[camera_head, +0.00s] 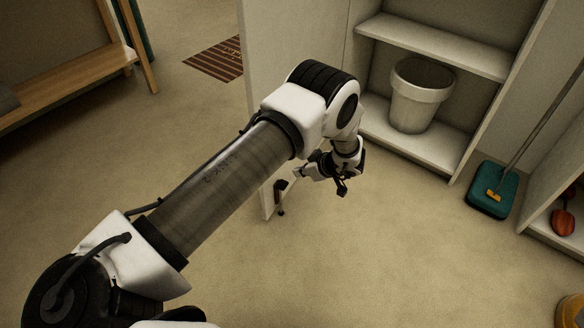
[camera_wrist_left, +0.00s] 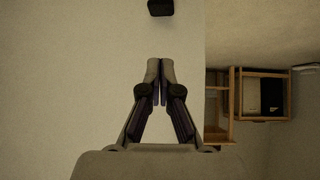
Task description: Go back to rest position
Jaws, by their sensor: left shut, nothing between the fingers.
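My left arm reaches from the lower left to the middle of the head view. My left gripper (camera_head: 322,178) is beside the lower part of a white door panel (camera_head: 282,60), near its dark handle (camera_head: 281,196). I cannot tell from this view whether it touches the panel. In the left wrist view the two fingers of my left gripper (camera_wrist_left: 160,68) are together, with nothing between them. A pale flat surface (camera_wrist_left: 60,80) fills the left of that view, with a dark block (camera_wrist_left: 160,7) at its top. My right gripper is not in view.
An open cabinet with a white bucket (camera_head: 418,98) stands behind the gripper. A wooden bench (camera_head: 70,72) is at left, a striped mat (camera_head: 216,60) behind. The floor (camera_head: 400,260) in front is clear.

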